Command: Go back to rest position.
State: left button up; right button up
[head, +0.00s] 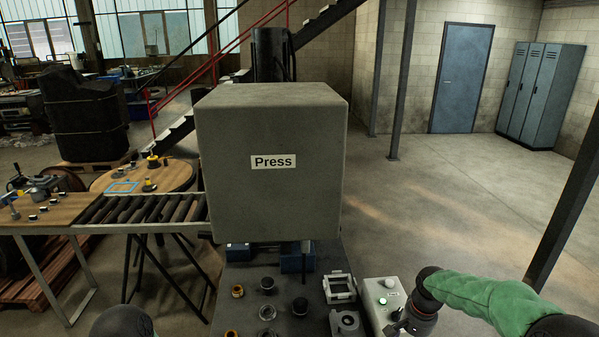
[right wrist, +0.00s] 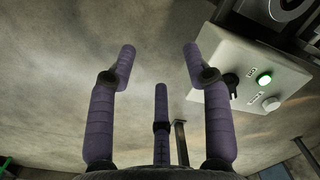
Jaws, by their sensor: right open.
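My right gripper (head: 396,328) is at the lower right in the head view, beside the control box (head: 378,296) and partly cut off by the frame's bottom edge. In the right wrist view its purple-grey fingers (right wrist: 160,60) are spread open, with nothing between them. The control box (right wrist: 232,50) is to the right of the fingers there, with a lit green button, a pale knob and a black switch. Only a dark rounded part of my left arm shows at the bottom left of the head view; the left gripper is not visible.
The large grey press (head: 270,165) stands straight ahead. Below it, a dark bench (head: 262,322) holds several small rings and metal parts. A roller conveyor (head: 145,212) and wooden tables (head: 75,208) are on the left. Open floor (head: 450,210) lies to the right, with a post (head: 568,195).

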jog(key=s+a+f+n+y+b, duration=0.1)
jog(key=s+a+f, duration=0.45)
jog(key=f, duration=0.25)
jog(key=s+a+f+n+y, duration=0.1)
jog(key=s+a+f, duration=0.45)
jog(key=f, duration=0.25)
jog(key=s+a+f+n+y+b, duration=0.1)
jog(key=s+a+f+n, duration=0.1)
jog(key=s+a+f, duration=0.65)
jog(key=s+f, duration=0.2)
jog(key=s, duration=0.3)
jog(key=shift+f+n, duration=0.2)
jog(key=shift+n, duration=0.1)
